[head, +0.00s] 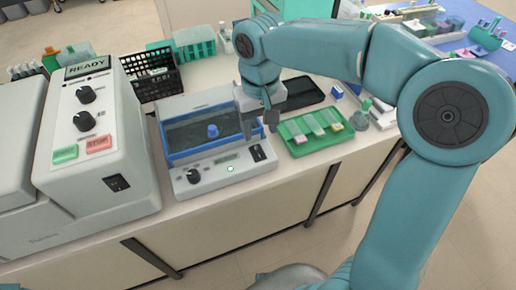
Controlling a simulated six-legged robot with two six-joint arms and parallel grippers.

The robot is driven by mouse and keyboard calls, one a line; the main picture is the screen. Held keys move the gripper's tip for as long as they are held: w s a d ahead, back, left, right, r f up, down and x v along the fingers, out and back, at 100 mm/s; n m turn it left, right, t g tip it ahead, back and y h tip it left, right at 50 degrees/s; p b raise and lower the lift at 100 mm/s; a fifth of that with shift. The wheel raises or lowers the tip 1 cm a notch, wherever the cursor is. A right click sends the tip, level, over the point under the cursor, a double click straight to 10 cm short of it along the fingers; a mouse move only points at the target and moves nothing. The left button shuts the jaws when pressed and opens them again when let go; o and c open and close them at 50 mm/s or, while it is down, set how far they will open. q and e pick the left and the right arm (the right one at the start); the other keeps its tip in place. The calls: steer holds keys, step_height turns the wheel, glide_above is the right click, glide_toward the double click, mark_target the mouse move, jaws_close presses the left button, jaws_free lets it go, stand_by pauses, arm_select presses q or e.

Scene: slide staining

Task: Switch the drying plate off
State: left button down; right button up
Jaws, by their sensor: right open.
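The drying plate appears to be the grey bench unit (222,177) with a blue frame and a dark top, in the middle of the head view. Its front panel has a black knob (194,176), a small display (226,158) and a black rocker switch (257,153) at the right end. I cannot tell which way the rocker is tipped. My right gripper (258,122) points down above the unit's right end, just behind the switch. Its jaws are open, with nothing visible between them. My left gripper is out of view.
A larger grey machine (125,150) marked READY stands close on the left. A green tray (296,145) with slides lies close on the right, beside a small flask (361,117). A black basket (153,75) and a dark flat tray (303,91) are behind.

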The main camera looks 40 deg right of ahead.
mark_target(261, 157)
step_height(261, 157, down, 8)
steer(key=shift+s+f, duration=0.1)
steer(key=shift+f, duration=0.15)
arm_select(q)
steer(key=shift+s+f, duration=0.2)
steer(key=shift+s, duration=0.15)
arm_select(e)
steer(key=shift+s, duration=0.15)
